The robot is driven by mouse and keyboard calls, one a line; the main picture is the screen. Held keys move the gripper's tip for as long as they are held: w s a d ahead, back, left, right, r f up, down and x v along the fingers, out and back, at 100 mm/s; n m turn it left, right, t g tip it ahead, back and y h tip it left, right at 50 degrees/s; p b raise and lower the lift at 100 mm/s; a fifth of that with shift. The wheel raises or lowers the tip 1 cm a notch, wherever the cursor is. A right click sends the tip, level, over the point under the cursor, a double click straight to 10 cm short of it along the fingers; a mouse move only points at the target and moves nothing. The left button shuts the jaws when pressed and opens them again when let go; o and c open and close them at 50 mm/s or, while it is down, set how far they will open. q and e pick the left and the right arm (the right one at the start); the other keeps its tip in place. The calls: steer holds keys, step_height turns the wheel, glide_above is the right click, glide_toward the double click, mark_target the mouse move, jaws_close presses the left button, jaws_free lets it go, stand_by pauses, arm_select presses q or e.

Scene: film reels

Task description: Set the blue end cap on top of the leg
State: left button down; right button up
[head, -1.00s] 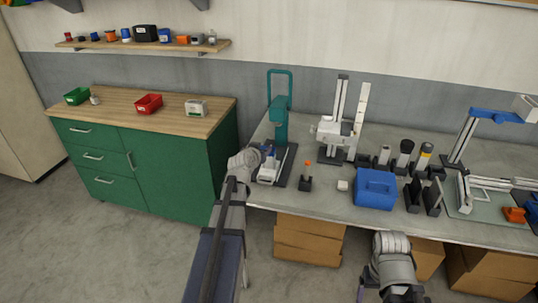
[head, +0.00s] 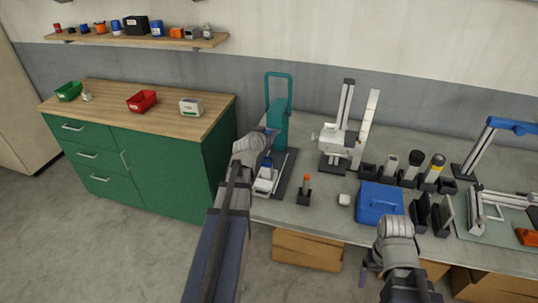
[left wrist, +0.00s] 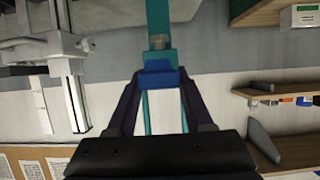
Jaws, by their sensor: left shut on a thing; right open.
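My left gripper (left wrist: 158,85) is shut on the blue end cap (left wrist: 159,78) and holds it in the air between its fingertips. In the head view the left gripper (head: 268,137) is beside the teal press (head: 279,125), above the press's dark base. A pale piece with some blue (head: 265,179) is on that base, below the gripper; I cannot tell whether it is the leg. In the left wrist view a metal tip on the teal press (left wrist: 158,20) shows just beyond the cap. My right gripper (head: 369,267) is open, low in front of the bench.
A black block with an orange-topped post (head: 305,188) and a small white block (head: 344,199) stand right of the press. A blue box (head: 379,204) and a grey-white stand (head: 336,145) are further right. The green cabinet (head: 170,165) is left of the arm.

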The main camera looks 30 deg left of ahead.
mark_target(267, 160)
arm_select(q)
steer(key=shift+s+f+b, duration=0.2)
steer(key=shift+f+b, duration=0.15)
steer(key=shift+b, duration=0.1)
step_height(267, 160, down, 9)
steer(key=b, duration=0.9)
steer(key=shift+w+f, duration=0.1)
steer(key=shift+f, duration=0.1)
steer(key=shift+f+b, duration=0.15)
steer(key=shift+b, duration=0.15)
steer(key=shift+c, duration=1.5)
jaws_free()
